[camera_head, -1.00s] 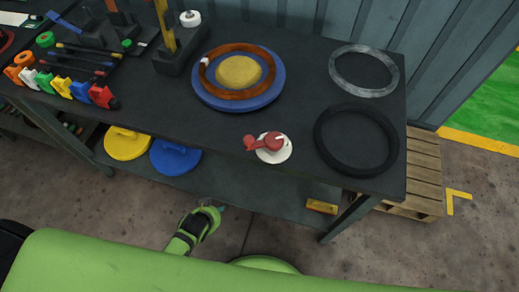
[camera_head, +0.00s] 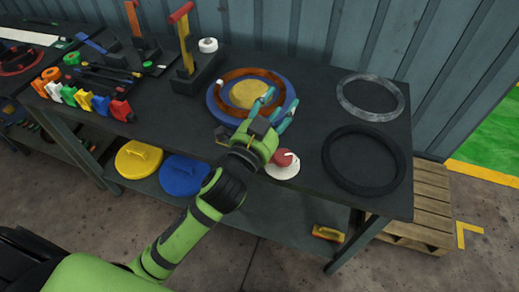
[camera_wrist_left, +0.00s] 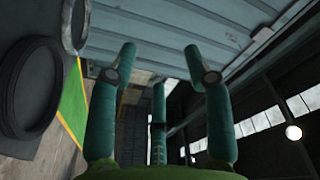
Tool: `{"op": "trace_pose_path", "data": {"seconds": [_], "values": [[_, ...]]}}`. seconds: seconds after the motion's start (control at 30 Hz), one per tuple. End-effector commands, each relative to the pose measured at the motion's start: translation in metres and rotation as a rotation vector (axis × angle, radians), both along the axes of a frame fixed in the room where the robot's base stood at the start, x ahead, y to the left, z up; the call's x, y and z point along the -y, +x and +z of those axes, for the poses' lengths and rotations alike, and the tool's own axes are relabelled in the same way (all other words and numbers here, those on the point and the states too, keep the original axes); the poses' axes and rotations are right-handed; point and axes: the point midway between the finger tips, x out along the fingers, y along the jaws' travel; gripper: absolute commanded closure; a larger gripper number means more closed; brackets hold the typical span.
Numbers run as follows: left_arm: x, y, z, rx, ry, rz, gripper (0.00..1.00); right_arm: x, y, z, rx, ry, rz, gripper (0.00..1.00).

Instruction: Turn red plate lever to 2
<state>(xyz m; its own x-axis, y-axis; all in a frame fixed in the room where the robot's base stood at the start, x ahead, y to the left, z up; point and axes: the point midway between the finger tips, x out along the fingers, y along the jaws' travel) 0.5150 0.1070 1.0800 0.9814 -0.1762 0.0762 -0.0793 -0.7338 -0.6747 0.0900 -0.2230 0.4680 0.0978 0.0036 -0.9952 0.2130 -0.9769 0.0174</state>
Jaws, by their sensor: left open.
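The red lever (camera_head: 285,157) sits on a round white plate (camera_head: 283,172) near the front edge of the dark table. My left gripper (camera_head: 276,108) is open and empty, above the table just behind and left of the lever. Its teal fingers point toward the back of the table, over the right edge of the blue disc. The gripper body hides the left part of the lever, and any numbers on the plate are too small to read. In the left wrist view the open fingers (camera_wrist_left: 158,75) show nothing between them. My right gripper is not in view.
A blue disc (camera_head: 219,111) with a brown ring stands left of the gripper. A grey ring (camera_head: 345,101) and a black ring (camera_head: 330,166) lie to the right. Coloured clamps (camera_head: 68,95) and upright lever stands (camera_head: 187,50) are at the left. Wooden pallets (camera_head: 430,205) stand beside the table.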

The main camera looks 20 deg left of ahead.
Motion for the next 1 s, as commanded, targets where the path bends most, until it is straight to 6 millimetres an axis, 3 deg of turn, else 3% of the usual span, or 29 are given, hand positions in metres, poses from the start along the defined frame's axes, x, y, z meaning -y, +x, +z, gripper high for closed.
{"op": "trace_pose_path", "data": {"seconds": [0.03,0.1,0.23,0.33,0.4,0.47,0.57,0.63,0.73,0.87,0.9,1.0], "values": [[0.021,0.005,0.031,0.137,0.067,-0.065,0.5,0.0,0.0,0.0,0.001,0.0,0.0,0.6],[0.055,0.001,0.07,0.341,0.177,-0.172,0.5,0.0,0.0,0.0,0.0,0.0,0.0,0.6],[0.127,-0.032,0.117,0.727,0.438,-0.415,0.5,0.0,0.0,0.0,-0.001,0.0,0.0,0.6],[0.175,-0.067,0.116,0.989,0.67,-0.628,0.5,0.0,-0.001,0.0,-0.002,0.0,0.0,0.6],[0.198,-0.089,0.097,1.146,0.85,-0.788,0.5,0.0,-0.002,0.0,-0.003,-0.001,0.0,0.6],[0.208,-0.102,0.071,1.255,1.015,-0.933,0.5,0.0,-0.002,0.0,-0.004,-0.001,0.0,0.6],[0.202,-0.109,0.017,1.376,1.31,-1.198,0.5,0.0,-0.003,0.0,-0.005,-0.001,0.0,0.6],[0.179,-0.101,-0.021,1.401,1.529,-1.395,0.5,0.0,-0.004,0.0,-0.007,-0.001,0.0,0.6],[0.125,-0.077,-0.062,1.336,1.829,-1.681,0.5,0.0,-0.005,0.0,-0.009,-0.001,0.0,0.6],[0.045,-0.043,-0.08,1.118,2.129,-1.992,0.5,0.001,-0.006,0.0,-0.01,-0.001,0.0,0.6],[0.024,-0.036,-0.079,-1.014,-2.132,2.008,0.5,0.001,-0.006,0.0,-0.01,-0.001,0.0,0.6],[-0.015,-0.023,-0.074,-0.802,-2.087,1.995,0.5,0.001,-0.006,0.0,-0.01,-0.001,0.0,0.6]]}}
